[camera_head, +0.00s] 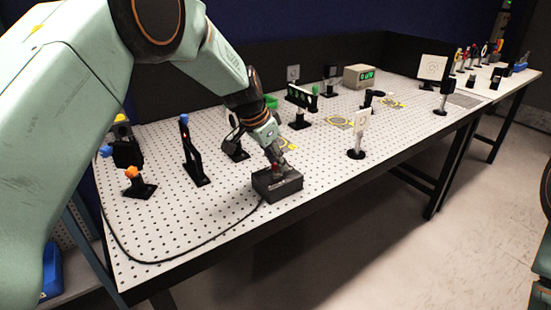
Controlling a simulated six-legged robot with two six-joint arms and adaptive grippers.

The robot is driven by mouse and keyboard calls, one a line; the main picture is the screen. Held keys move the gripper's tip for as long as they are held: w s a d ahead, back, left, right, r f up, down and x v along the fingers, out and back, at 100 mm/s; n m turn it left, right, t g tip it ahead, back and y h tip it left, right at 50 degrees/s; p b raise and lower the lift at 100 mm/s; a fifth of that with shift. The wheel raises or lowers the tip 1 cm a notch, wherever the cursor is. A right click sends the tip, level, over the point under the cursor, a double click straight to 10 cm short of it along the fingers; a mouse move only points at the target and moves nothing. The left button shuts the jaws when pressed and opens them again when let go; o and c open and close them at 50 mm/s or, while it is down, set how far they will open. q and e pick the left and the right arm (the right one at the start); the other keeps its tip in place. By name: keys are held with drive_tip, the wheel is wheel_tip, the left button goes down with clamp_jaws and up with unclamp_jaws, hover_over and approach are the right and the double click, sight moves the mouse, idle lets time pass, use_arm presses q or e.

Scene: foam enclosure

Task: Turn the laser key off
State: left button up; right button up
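A black box (288,188) sits at the front edge of the perforated white table, with a black cable running from it to the left. My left gripper (277,165) points down at the top of this box, its fingertips at or just above the top face. The laser key is not clearly visible; the fingers cover that spot and the details are too small. I cannot tell whether the fingers are closed on anything. My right gripper is out of view.
Optical mounts stand on the perforated table (230,215): one with an orange knob (131,172), a tall black one (192,155), and a white-plate one (357,135). A display box (360,77) and a white screen (432,68) stand farther back. The table front left is mostly clear.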

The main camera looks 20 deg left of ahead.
use_arm(q)
drive_tip(key=shift+w+a+f, duration=0.1)
drive_tip(key=shift+w+f, duration=0.05)
drive_tip(key=shift+w, duration=0.1)
drive_tip(key=shift+c, duration=1.1)
drive_tip(key=shift+s, duration=0.15)
clamp_jaws()
